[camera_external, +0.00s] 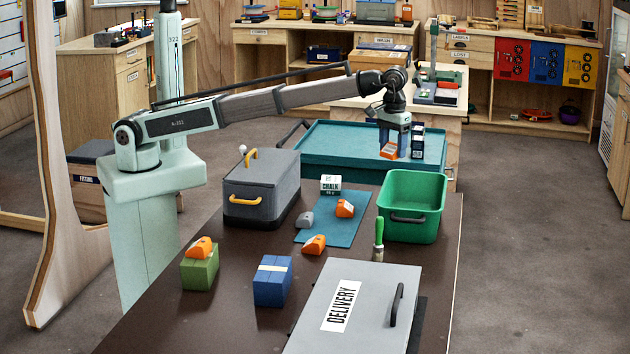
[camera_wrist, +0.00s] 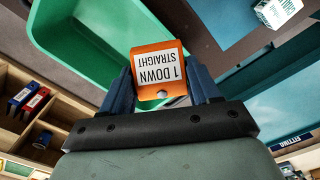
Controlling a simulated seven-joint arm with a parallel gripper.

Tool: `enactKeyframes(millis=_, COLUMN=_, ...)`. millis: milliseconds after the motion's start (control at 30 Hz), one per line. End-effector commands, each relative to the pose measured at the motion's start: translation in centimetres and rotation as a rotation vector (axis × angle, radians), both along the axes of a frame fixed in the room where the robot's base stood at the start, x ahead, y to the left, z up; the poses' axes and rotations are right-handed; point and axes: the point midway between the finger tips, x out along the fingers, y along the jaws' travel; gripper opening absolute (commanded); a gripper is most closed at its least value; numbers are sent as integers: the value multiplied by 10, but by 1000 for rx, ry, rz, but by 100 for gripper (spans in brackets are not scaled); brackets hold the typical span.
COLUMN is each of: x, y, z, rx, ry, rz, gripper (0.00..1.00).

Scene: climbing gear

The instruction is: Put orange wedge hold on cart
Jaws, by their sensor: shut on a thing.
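My gripper (camera_external: 395,147) is shut on an orange wedge hold (camera_external: 389,151), held up in front of the teal cart (camera_external: 330,140) behind the table. The exact gap to the cart is hard to tell. In the wrist view, the orange wedge hold (camera_wrist: 158,62) sits between the blue fingers of my gripper (camera_wrist: 160,88), with a white label reading "1 DOWN STRAIGHT". Other orange wedges lie on the teal mat (camera_external: 345,209), on the table (camera_external: 314,244) and on a green block (camera_external: 202,247).
A green bin (camera_external: 415,190) stands at the table's back right, with a grey lidded box (camera_external: 262,190) at the left. A chalk box (camera_external: 330,184), grey hold (camera_external: 305,219), blue block (camera_external: 272,284) and delivery case (camera_external: 365,310) are also on the table. The cart's left part looks clear.

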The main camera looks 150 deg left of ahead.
Motion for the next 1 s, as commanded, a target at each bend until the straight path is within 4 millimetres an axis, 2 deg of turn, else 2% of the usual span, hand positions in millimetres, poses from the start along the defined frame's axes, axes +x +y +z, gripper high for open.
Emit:
enactKeyframes(millis=33, x=-17, y=17, z=0, rx=0, ry=0, rz=31, gripper=30)
enactKeyframes(millis=200, x=-69, y=64, z=0, rx=0, ry=0, rz=127, gripper=30)
enactKeyframes(millis=500, x=-168, y=137, z=0, rx=0, ry=0, rz=293, gripper=30)
enactKeyframes(millis=800, x=-276, y=195, z=0, rx=0, ry=0, rz=459, gripper=30)
enactKeyframes(millis=1000, x=-333, y=218, z=0, rx=1, ry=0, rz=544, gripper=30)
